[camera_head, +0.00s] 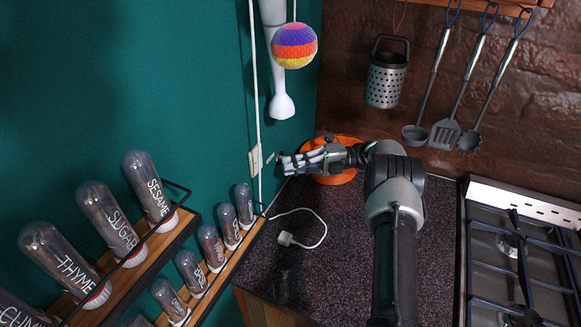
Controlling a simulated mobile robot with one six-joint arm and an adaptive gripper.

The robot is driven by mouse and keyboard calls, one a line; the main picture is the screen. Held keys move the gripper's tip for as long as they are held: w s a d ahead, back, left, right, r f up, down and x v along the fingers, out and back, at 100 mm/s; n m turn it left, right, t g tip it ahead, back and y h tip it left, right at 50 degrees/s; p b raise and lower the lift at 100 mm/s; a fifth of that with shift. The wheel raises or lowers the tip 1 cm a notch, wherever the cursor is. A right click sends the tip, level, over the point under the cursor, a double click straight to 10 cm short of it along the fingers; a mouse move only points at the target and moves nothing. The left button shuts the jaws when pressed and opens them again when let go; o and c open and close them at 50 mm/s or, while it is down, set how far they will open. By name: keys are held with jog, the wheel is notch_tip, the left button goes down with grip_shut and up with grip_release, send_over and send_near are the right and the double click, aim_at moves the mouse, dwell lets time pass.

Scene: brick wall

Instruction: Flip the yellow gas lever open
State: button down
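I cannot make out a yellow gas lever in the head view. My gripper (285,163) reaches left to the teal wall at the back corner of the counter. Its fingertips are close to the wall, and I cannot tell whether they touch it. The fingers are small here, so open or shut does not show. Just left of the fingertips, a small cream-coloured box (255,160) is on the wall at a thin white line that runs up and down. My arm hides part of the corner behind it.
An orange round object (335,172) lies behind my gripper. A white plug with cable (286,239) lies on the dark counter (330,270). Spice jars (118,236) stand on wall shelves at left. A gas hob (525,260) is at right. A striped ball (294,46) and utensils (445,132) hang above.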

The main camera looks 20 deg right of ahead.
jog(key=c, duration=2.3)
grip_release()
jog(key=shift+o, duration=1.1)
